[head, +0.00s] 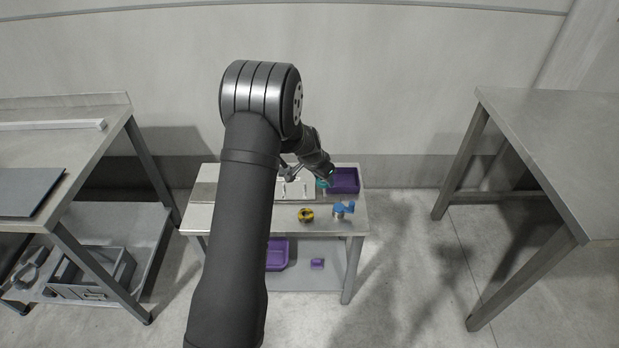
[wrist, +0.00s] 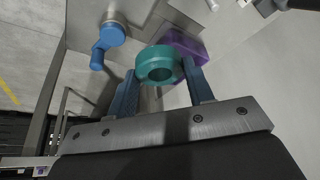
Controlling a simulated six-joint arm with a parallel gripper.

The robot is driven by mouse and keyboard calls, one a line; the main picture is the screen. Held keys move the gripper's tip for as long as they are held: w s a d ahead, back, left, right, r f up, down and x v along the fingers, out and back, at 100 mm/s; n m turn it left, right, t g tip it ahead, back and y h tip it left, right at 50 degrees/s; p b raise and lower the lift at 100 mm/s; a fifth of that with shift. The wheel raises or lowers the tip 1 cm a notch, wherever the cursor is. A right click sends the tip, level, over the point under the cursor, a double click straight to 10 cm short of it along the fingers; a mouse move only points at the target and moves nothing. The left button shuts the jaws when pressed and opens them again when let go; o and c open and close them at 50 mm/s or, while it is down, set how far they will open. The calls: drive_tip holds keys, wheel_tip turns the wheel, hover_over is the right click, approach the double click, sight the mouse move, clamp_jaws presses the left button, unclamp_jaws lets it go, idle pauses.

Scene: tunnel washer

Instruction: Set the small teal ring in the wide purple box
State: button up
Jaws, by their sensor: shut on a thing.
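The small teal ring (wrist: 160,65) is between the two blue fingers of my gripper (wrist: 161,72) in the wrist view, and the gripper is shut on it. In the head view the ring (head: 321,184) is a small teal patch at the end of my arm, partly hidden by my gripper (head: 323,180). The wide purple box (head: 345,191) stands at the back right corner of the small table, just right of the ring. Part of the purple box also shows behind the ring in the wrist view (wrist: 188,43). The ring appears held up, outside the box or at its left edge.
A yellow and black ring-like part (head: 306,215) and a blue-topped part (head: 343,209) stand near the table's front. A white board with pegs (head: 295,189) lies left of the box. A purple bin (head: 277,254) and small purple block (head: 317,263) are on the lower shelf.

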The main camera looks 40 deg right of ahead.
drive_tip(key=shift+s+d+r, duration=0.1)
drive_tip(key=shift+s+r, duration=0.3)
drive_tip(key=shift+s, duration=0.25)
drive_tip(key=shift+s+d+r, duration=0.1)
drive_tip(key=shift+s+r, duration=0.25)
drive_tip(key=shift+s, duration=0.25)
drive_tip(key=w+d+f+n+t, duration=0.1)
drive_tip(key=w+d+n, duration=0.15)
drive_tip(key=d, duration=0.35)
drive_tip(key=w+d+f+n+t, duration=0.1)
drive_tip(key=d+n, duration=0.3)
drive_tip(key=d, duration=0.2)
drive_tip(key=shift+m+y, duration=0.25)
drive_tip(key=shift+y, duration=0.15)
drive_tip(key=shift+w+f, duration=0.15)
drive_tip(key=shift+f, duration=2.75)
drive_tip(key=o, duration=1.5)
